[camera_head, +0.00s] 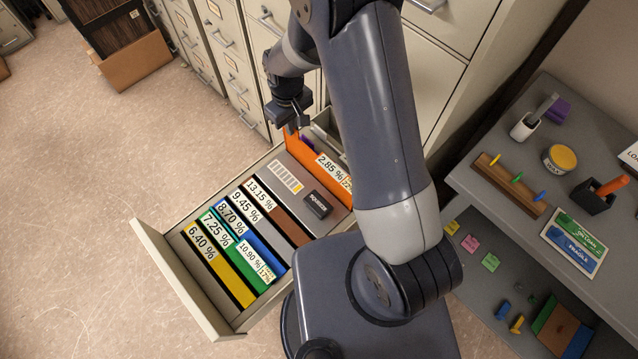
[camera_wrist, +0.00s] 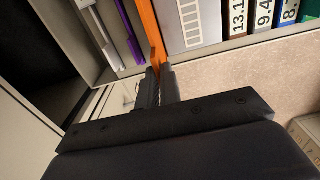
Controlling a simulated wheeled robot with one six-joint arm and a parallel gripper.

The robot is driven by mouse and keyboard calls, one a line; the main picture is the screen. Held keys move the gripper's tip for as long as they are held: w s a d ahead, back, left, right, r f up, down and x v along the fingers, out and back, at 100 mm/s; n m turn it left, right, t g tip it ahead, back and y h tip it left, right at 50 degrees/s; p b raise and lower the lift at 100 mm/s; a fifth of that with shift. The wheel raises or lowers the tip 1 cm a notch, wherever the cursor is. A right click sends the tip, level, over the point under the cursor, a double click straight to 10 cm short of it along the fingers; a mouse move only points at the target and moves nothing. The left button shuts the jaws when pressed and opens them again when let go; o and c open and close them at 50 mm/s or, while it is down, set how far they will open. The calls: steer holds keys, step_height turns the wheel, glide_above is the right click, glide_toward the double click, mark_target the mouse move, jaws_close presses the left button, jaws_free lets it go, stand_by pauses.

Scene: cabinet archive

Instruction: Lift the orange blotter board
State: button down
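The orange blotter board (camera_head: 298,146) stands on edge in the open drawer, toward its cabinet end. It also shows in the wrist view (camera_wrist: 148,24) as a thin orange strip. My gripper (camera_head: 292,126) is at the board's far-left upper corner. In the wrist view, my gripper's fingers (camera_wrist: 160,76) lie on either side of the board's end, with no clear gap, and appear shut on it. My arm hides part of the board's right end. I cannot tell whether the board is raised off the drawer floor.
The drawer (camera_head: 172,275) holds several percent-labelled binders in front of the board, and a grey box file (camera_head: 302,177) beside it. A purple divider (camera_wrist: 128,30) stands behind the board. Filing cabinets (camera_head: 230,60) rise behind; a cluttered shelf (camera_head: 500,207) is at right.

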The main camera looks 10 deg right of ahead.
steer(key=shift+r+p, duration=1.65)
steer(key=shift+r, duration=1.45)
